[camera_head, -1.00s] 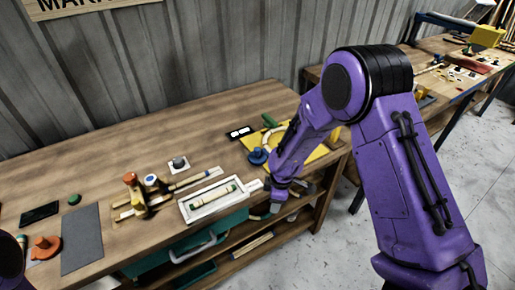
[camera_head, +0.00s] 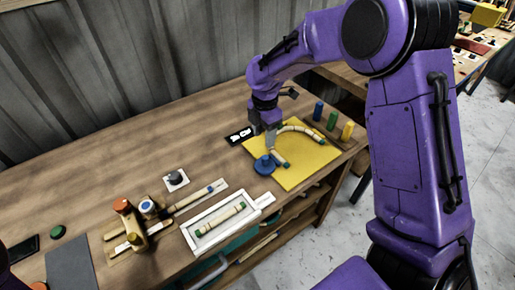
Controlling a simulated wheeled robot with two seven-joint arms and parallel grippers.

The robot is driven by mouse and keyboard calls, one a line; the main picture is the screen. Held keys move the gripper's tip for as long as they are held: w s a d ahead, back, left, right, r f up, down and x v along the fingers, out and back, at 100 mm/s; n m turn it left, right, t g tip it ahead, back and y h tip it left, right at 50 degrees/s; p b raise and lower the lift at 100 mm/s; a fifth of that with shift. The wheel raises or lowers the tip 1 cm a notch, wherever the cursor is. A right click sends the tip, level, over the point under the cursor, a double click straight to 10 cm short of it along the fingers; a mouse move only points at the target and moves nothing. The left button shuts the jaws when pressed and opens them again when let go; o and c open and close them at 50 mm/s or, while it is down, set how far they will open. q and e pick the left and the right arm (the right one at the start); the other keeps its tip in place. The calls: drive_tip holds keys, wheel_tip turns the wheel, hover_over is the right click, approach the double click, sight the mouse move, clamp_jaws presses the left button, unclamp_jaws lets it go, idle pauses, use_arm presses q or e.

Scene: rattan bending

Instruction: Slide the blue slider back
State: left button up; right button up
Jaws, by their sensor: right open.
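A blue round piece with a raised knob (camera_head: 264,165) sits at the front left edge of a yellow board (camera_head: 310,170); it is the blue part nearest my gripper, and I cannot tell for certain that it is the slider. My right gripper (camera_head: 269,146) points down over the board, just behind the blue piece. Its fingers are open, and whether they touch anything is unclear. A wooden rail (camera_head: 200,195) with a small blue mark lies further left. My left gripper is out of view.
Blue (camera_head: 318,111), green (camera_head: 332,121) and yellow (camera_head: 347,131) pegs stand behind the board at right. A white tray (camera_head: 208,243) holds a rattan piece. A wooden fixture with an orange-red knob (camera_head: 122,205) stands left. The table's back middle is clear.

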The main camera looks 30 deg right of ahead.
drive_tip(key=p, duration=0.1)
hover_over(265, 157)
drive_tip(key=f, duration=0.4)
drive_tip(key=shift+s+f, duration=0.25)
drive_tip(key=f, duration=0.3)
drive_tip(key=f+p, duration=0.1)
drive_tip(key=shift+w+d+f, duration=0.15)
drive_tip(key=shift+w+f, duration=0.15)
drive_tip(key=shift+f, duration=0.45)
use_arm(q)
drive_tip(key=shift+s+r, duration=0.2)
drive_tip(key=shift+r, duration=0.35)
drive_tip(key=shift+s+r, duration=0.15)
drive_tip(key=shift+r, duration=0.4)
use_arm(e)
drive_tip(key=shift+s+r, duration=0.1)
